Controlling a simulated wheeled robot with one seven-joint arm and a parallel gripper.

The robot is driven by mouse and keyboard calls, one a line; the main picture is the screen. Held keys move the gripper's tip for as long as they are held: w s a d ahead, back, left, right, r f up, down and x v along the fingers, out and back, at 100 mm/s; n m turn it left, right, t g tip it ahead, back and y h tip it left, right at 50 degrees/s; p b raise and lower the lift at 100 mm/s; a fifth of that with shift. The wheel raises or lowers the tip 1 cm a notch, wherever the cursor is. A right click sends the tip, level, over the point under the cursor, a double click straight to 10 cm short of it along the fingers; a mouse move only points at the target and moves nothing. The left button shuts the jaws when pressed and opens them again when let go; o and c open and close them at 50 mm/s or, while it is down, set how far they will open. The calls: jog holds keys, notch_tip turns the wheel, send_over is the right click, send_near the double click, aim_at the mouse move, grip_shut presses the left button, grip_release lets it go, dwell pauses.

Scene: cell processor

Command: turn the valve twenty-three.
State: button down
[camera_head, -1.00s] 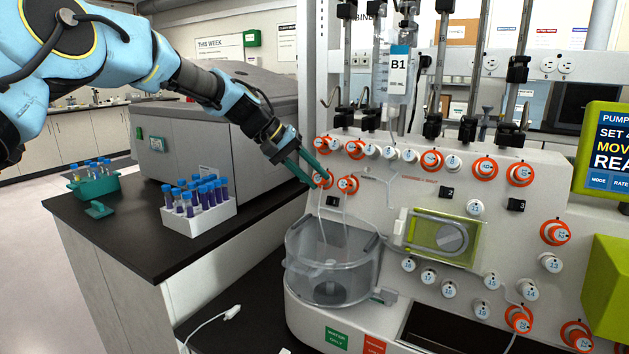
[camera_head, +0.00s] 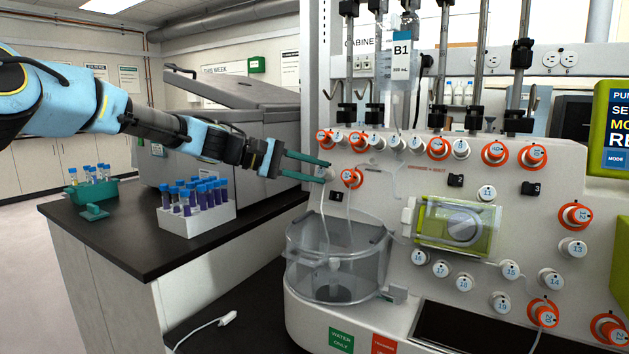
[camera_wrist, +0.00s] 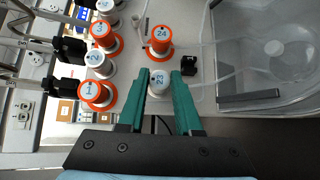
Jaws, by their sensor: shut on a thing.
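Valve twenty-three (camera_wrist: 159,84) is a small white knob at the left end of the machine's front panel, with no orange ring showing. In the head view it is a pale knob (camera_head: 329,174) at the fingertips. My gripper (camera_wrist: 160,88) has its two green fingers on either side of the knob, shut on it. In the head view my gripper (camera_head: 321,171) reaches in from the left, roughly level. The knob's number is partly readable and lies sideways in the wrist view.
Orange-ringed valve 24 (camera_wrist: 158,40) sits close beside the held knob. Valves 1 (camera_wrist: 95,92), 2 (camera_wrist: 99,65) and 3 (camera_wrist: 103,33) line the panel's top edge. A clear basin (camera_head: 335,262) is below. A tube rack (camera_head: 197,216) stands on the black bench at left.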

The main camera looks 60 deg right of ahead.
dwell(0.4)
jog(key=c, duration=0.6)
grip_release()
jog(key=shift+w, duration=0.1)
jog(key=b+v, duration=0.2)
jog(key=v, duration=0.8)
jog(key=shift+w+a+b, duration=0.15)
jog(key=shift+a+b, duration=0.15)
